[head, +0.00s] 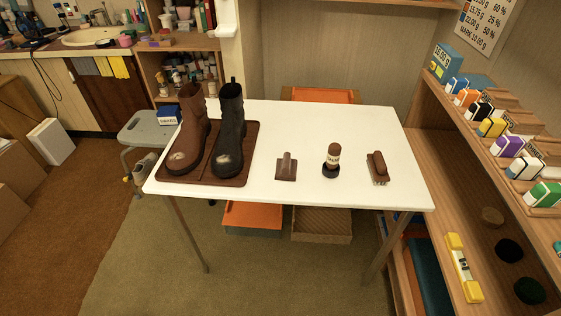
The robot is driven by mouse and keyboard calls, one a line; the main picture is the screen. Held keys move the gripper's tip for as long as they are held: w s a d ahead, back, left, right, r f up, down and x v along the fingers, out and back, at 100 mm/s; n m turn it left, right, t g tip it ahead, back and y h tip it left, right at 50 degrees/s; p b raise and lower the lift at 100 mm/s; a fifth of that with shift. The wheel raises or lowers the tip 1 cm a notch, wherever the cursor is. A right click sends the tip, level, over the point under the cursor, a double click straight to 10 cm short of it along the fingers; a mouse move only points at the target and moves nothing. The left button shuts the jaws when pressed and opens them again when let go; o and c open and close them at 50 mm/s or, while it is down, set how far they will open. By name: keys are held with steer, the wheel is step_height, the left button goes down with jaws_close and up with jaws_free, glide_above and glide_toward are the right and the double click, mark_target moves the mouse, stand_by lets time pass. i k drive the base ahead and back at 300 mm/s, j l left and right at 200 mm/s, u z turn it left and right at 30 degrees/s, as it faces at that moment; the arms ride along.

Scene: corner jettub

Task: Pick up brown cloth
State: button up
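A small brown square piece (287,174), which looks like the brown cloth, lies flat on the white table (330,125). A narrow raised greyish-brown part stands up from its middle; I cannot tell if this is a fold or a handle. It lies between the boot tray on its left and a small brown bottle (332,158) on its right, apart from both. My gripper is not in view.
A brown boot (188,130) and a black boot (228,130) stand upright on a brown tray (235,182). A brown brush (378,167) lies at the table's right. Wooden shelves (440,180) flank the right side. Floor in front (290,275) is clear.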

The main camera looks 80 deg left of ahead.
mark_target(286, 167)
steer(key=u, duration=2.4)
